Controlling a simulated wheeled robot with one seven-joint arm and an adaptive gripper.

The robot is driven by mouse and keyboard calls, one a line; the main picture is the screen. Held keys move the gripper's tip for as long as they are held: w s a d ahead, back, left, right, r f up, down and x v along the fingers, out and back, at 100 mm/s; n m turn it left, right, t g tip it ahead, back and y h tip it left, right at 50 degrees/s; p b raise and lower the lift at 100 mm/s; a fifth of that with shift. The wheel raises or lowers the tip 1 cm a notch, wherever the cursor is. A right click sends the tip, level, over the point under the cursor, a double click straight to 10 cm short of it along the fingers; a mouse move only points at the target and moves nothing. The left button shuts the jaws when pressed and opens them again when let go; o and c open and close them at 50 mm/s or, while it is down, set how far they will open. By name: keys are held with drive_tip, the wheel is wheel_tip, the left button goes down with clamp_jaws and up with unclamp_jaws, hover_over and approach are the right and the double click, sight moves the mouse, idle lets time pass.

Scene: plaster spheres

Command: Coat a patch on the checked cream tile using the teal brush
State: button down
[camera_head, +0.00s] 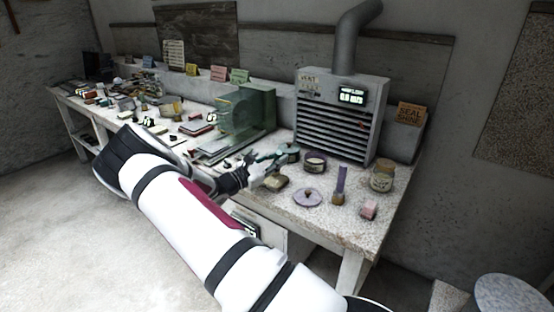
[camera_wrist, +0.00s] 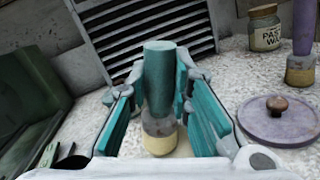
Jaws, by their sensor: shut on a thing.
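My gripper (camera_wrist: 160,92) is shut on the teal brush (camera_wrist: 160,65) and holds it roughly upright, with its pale bristle end (camera_wrist: 159,143) downward. In the head view my gripper (camera_head: 262,171) is over the front part of the bench, left of the purple lid. A small tan, flat-looking piece (camera_head: 277,181) lies just below it; it may be the cream tile, but I cannot make out a checked pattern. Whether the bristles touch anything is hidden.
A grey vent unit (camera_head: 340,118) stands behind. To the right are a purple lid (camera_head: 307,198), purple pot (camera_head: 315,162), purple brush (camera_head: 341,183), wax jar (camera_head: 382,179) and pink block (camera_head: 369,211). A green glassy box (camera_head: 247,110) and clutter fill the left.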

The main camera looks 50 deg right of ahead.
drive_tip(key=shift+f, duration=0.3)
drive_tip(key=shift+s+a, duration=0.15)
drive_tip(key=shift+a, duration=0.8)
drive_tip(key=shift+d, duration=0.1)
drive_tip(key=shift+w+d, duration=0.15)
drive_tip(key=shift+d, duration=0.75)
drive_tip(key=shift+w+d, duration=0.15)
drive_tip(key=shift+d, duration=0.75)
drive_tip(key=shift+a, duration=0.1)
